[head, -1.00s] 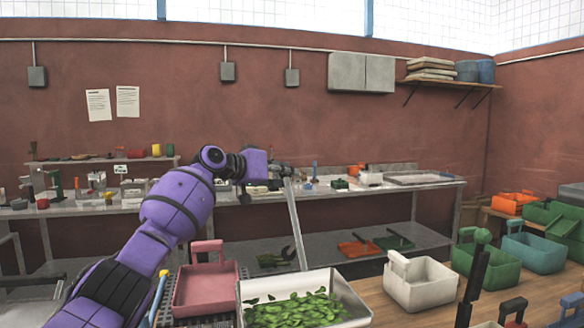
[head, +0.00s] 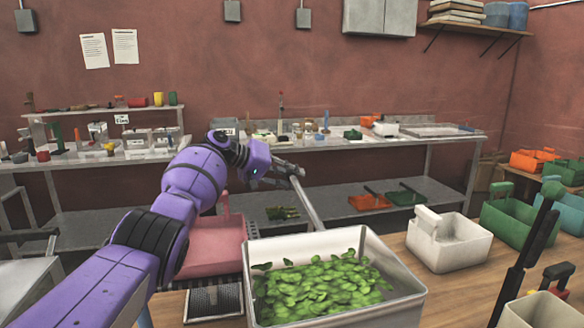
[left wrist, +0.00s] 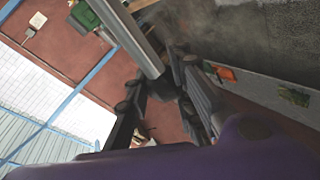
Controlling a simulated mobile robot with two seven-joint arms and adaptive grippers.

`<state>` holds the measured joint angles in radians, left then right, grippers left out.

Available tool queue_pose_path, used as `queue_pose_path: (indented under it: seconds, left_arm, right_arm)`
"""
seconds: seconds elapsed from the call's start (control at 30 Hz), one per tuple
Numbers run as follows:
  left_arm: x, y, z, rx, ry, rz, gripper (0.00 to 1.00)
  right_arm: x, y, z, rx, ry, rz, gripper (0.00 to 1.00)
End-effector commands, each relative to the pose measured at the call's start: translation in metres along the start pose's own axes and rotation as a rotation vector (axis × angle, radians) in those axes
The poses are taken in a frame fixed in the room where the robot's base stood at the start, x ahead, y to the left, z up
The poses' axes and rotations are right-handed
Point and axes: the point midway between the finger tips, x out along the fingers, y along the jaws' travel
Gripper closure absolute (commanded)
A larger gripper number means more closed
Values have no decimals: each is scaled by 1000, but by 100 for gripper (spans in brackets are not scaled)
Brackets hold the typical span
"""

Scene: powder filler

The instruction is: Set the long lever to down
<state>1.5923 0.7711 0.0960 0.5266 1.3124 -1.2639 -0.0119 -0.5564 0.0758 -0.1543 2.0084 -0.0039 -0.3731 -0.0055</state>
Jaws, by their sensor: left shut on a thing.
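The long lever (head: 309,202) is a grey metal bar. In the head view it rises from behind the white bin of green leaves, leaning up and left to my left gripper (head: 291,172). That gripper is shut on the lever near its upper end. In the left wrist view the lever (left wrist: 128,36) runs from the top edge down to the dark fingers of the gripper (left wrist: 165,92). The lever's lower end is hidden behind the bin. My right gripper is not in view.
The white bin (head: 345,242) with green leaves stands in front of the lever. A pink bin (head: 212,250) sits to its left, partly behind my left arm. A white basket (head: 447,242) and a green basket (head: 512,228) stand at right. A long metal workbench (head: 390,143) lies behind.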

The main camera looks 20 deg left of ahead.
Motion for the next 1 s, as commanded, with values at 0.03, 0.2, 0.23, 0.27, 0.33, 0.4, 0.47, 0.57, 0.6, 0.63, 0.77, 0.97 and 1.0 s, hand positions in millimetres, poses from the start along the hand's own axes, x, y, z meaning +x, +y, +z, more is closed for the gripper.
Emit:
queue_pose_path:
  seconds: [0.03, 0.2, 0.23, 0.27, 0.33, 0.4, 0.47, 0.57, 0.6, 0.63, 0.77, 0.97, 1.0]
  left_arm:
    - [5, 0, 6, -9, -16, 8, 100]
    - [6, -1, 8, -24, -23, 10, 100]
    - [6, -1, 8, -25, -23, 10, 100]
    - [6, 0, 8, -25, -23, 11, 100]
    - [6, 0, 8, -26, -23, 11, 100]
    - [6, 0, 8, -26, -23, 12, 100]
    - [6, 1, 7, -25, -23, 12, 100]
    - [6, 1, 7, -25, -23, 13, 100]
    - [6, 1, 7, -25, -23, 13, 73]
    - [6, 1, 7, -24, -23, 13, 69]
    - [5, 0, 7, -24, -22, 11, 60]
    - [4, -1, 7, -24, -20, 8, 60]
    - [4, -2, 6, -24, -20, 8, 60]
  right_arm:
    - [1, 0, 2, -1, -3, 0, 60]
    - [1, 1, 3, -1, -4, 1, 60]
    - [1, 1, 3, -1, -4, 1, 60]
    - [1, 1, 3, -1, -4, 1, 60]
    - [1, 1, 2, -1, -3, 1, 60]
    - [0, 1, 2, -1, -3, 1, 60]
    - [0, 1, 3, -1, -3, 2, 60]
    - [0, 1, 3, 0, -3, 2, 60]
    - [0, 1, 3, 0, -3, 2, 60]
    - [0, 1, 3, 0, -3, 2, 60]
    - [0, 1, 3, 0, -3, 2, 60]
    - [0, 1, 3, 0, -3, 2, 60]
    - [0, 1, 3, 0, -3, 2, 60]
